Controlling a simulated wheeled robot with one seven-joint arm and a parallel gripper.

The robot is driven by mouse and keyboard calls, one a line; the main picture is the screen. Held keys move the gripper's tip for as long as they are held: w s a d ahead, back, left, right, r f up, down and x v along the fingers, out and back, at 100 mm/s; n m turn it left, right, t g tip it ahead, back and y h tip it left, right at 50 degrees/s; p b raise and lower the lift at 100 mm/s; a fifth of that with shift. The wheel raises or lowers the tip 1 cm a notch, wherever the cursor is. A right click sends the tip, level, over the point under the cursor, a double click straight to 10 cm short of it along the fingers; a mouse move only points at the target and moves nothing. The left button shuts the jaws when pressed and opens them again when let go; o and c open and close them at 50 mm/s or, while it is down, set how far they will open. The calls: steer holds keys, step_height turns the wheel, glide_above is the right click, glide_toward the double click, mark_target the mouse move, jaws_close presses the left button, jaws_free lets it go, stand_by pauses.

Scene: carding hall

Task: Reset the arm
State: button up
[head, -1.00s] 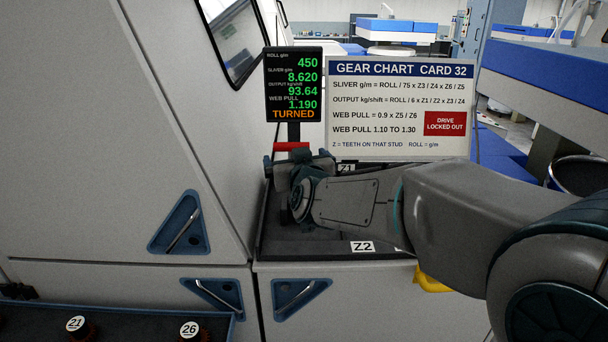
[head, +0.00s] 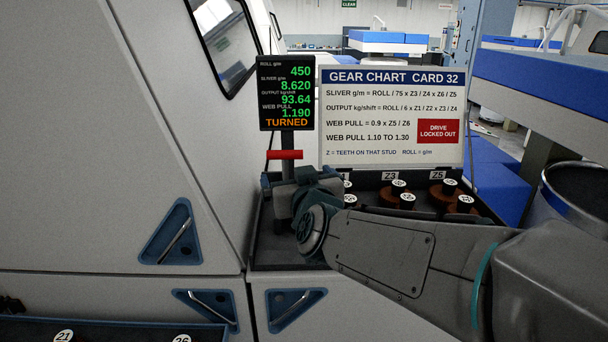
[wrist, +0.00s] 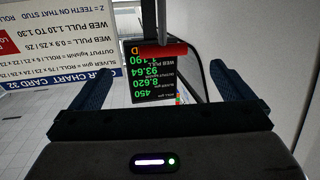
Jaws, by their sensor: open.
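My gripper (wrist: 163,84) is open, with its two dark fingers apart and nothing between them in the wrist view. In the head view my gripper (head: 283,183) is at the left end of the gear tray, with its fingers partly hidden by my own wrist. A red handle (head: 285,155) stands just above it on a dark post; the red handle (wrist: 168,51) also shows beyond the fingers in the wrist view. I cannot tell whether they touch. My arm stretches from the lower right across the front of the tray.
Several numbered gears (head: 407,202) stand in the dark tray (head: 290,252), partly behind my arm. Behind it are the gear chart card (head: 392,113) and the display (head: 287,93) reading TURNED. A grey machine panel (head: 110,130) closes off the left. A crate (head: 110,326) is at lower left.

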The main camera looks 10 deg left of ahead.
steer(key=s+d+f+m+g+h, duration=0.2)
steer(key=s+d+f+g, duration=0.4)
steer(key=s+d+f, duration=0.2)
steer(key=s+d+f+m+g+h, duration=0.2)
steer(key=s+d+f+g, duration=0.4)
steer(key=s+d+f, duration=0.3)
steer(key=s+d+h, duration=0.1)
steer(key=s+d, duration=0.3)
steer(key=d, duration=0.3)
steer(key=shift+f+m+h, duration=0.15)
steer(key=shift+m+h, duration=0.15)
stand_by(0.3)
